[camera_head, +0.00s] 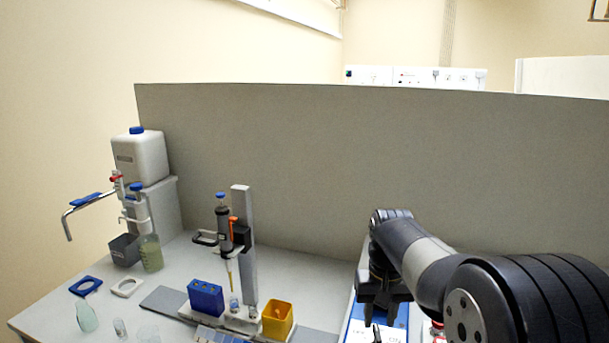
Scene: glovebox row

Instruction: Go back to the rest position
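My gripper (378,318) hangs pointing down at the lower right of the head view, at the end of my dark arm. It is above a blue and white item (392,331) near the bottom edge. Its fingertips are dark and small against that item, and I cannot tell whether they are apart or closed. No held object shows clearly. The lower end of the gripper area is partly cut by the frame edge.
A pipette stand (244,260) with a blue rack (206,298) and a yellow box (278,320) stands left of my gripper. A white canister (141,157) and glassware are at the far left. A grey panel (270,160) runs behind the bench.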

